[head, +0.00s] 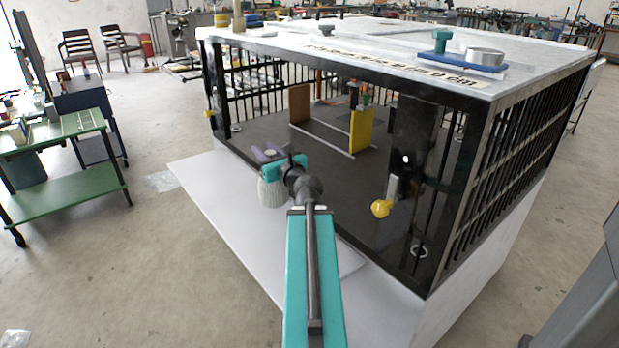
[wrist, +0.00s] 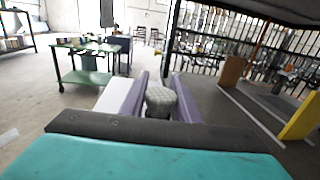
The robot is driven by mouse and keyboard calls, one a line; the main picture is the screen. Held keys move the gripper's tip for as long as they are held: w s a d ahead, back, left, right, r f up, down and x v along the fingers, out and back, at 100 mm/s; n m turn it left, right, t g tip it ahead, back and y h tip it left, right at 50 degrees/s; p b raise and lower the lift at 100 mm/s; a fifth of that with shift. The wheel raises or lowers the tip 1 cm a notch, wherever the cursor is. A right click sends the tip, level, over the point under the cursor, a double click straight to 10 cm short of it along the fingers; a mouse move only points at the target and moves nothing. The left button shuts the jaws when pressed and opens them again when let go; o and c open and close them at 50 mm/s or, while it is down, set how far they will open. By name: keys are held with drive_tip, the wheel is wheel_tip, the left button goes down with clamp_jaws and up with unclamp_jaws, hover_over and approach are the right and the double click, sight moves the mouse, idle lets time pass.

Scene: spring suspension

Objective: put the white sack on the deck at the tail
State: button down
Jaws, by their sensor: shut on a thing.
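The white sack (head: 272,191), pale and knitted-looking, hangs at my gripper (head: 268,152), partly hidden by my teal wrist in the head view. A dark deck (head: 262,128) lies inside a black barred cage. In the head view the gripper and sack overlap the deck's open front edge and a white ledge (head: 215,183) below it. I cannot tell their exact height above either.
A brown panel (head: 299,103) and a yellow panel (head: 361,126) stand on rails on the deck. A yellow knob (head: 380,208) is at a dark post on the right. The roof carries a blue scale-like item (head: 457,63). A green table (head: 70,185) stands left, with open floor between.

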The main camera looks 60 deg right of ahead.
drive_tip(key=s+d+r+m+g+h+b, duration=0.2)
drive_tip(key=s+d+m+h+b, duration=0.1)
drive_tip(key=s+d, duration=0.5)
drive_tip(key=shift+s+d+g+h, duration=0.15)
drive_tip(key=shift+s+g+h, duration=0.25)
drive_tip(key=shift+s+h, duration=0.35)
drive_tip(key=shift+w+d+r+p, duration=0.2)
drive_tip(key=shift+r+p, duration=0.05)
drive_tip(key=shift+p, duration=1.15)
drive_tip(key=shift+w+d+p, duration=0.1)
drive_tip(key=shift+d+p, duration=0.15)
drive_tip(key=shift+p, duration=0.4)
drive_tip(key=shift+w+d+p, duration=0.1)
drive_tip(key=shift+d+p, duration=0.2)
drive_tip(key=shift+p, duration=0.7)
drive_tip(key=shift+d+f+p, duration=0.15)
drive_tip(key=shift+d+p, duration=0.15)
drive_tip(key=shift+p, duration=0.6)
drive_tip(key=w+d, duration=0.2)
drive_tip(key=d, duration=0.4)
drive_tip(key=w+d+f+b, duration=0.1)
drive_tip(key=w+d, duration=0.1)
drive_tip(key=d, duration=0.4)
drive_tip(key=shift+w+d+f, duration=0.3)
drive_tip(key=shift+w, duration=0.05)
